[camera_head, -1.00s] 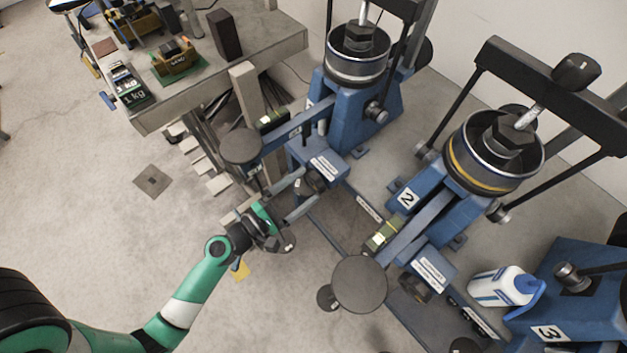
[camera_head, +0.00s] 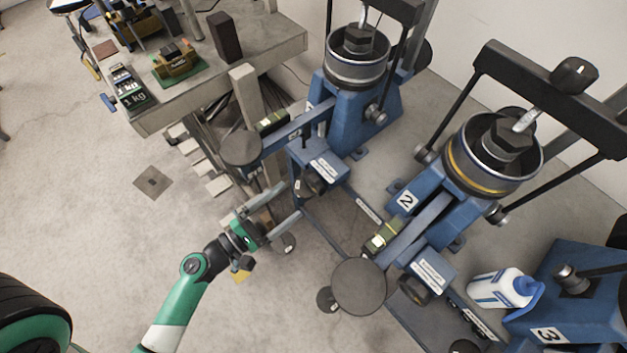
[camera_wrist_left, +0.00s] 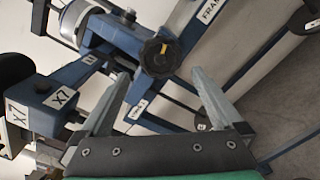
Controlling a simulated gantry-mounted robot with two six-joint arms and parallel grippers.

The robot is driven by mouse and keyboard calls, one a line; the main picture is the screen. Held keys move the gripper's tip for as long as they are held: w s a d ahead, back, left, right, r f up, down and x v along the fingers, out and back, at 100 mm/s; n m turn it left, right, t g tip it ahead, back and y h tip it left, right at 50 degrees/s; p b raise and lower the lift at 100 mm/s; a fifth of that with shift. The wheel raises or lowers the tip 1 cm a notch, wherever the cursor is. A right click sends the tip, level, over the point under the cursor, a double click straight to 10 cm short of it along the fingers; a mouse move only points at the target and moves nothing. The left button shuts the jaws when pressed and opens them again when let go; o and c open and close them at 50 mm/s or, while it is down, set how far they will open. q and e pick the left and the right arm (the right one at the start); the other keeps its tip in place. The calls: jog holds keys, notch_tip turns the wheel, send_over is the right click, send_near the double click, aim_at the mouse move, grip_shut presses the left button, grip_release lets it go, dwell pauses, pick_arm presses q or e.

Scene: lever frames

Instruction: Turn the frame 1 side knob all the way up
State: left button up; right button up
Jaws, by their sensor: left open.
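Frame 1 (camera_head: 355,105) is the blue frame at the back centre with a round metal drum on top. Its side knob (camera_head: 312,184) is black, on the side of the low blue box nearest my left gripper. In the left wrist view the knob (camera_wrist_left: 160,58) is scalloped with a yellow mark, just beyond the fingertips and between their lines. My left gripper (camera_head: 292,200) is open and empty, its fingers pointing at the knob with a small gap. The fingers also show in the wrist view (camera_wrist_left: 160,80). My right gripper is out of view.
Frame 2 (camera_head: 450,180) stands to the right, with a round black plate (camera_head: 359,286) at its near end. Frame 1's round plate (camera_head: 240,147) is above my left gripper. A white and blue bottle (camera_head: 503,288) is at the right.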

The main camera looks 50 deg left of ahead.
aim_at(310, 186)
pick_arm(q)
jog(key=w+p, duration=0.1)
jog(key=w, duration=0.7)
jog(key=shift+w+d, duration=0.1)
jog(key=shift+w, duration=0.4)
jog(key=shift+c, duration=0.6)
grip_shut()
